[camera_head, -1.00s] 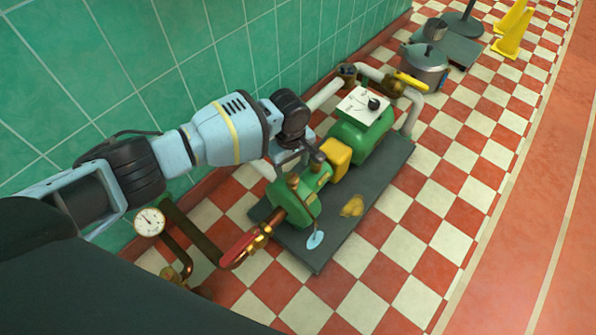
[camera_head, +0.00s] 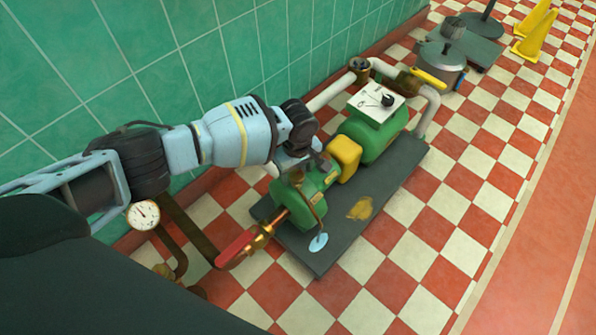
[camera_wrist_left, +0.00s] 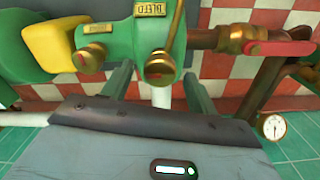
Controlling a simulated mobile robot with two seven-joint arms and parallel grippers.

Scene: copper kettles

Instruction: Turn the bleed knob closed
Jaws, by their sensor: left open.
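The bleed knob (camera_wrist_left: 160,68) is a round brass knob on the green pump body, below a brass plate reading BLEED (camera_wrist_left: 151,9) in the left wrist view. A second brass knob (camera_wrist_left: 91,57) sits to its left under another plate. My left gripper (camera_wrist_left: 157,84) is open, with one finger on each side of the bleed knob in that view. I cannot tell whether they touch it. In the head view my left gripper (camera_head: 292,166) is over the wall side of the green pump (camera_head: 308,207) and hides the knobs. My right gripper is not in view.
A red-handled valve (camera_head: 236,247) and a gauge (camera_head: 143,215) stand at the pump's near end. A yellow coupling guard (camera_head: 345,153), green motor and white control box (camera_head: 373,104) lie beyond. The tiled wall is close on the left. Checkered floor is clear on the right.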

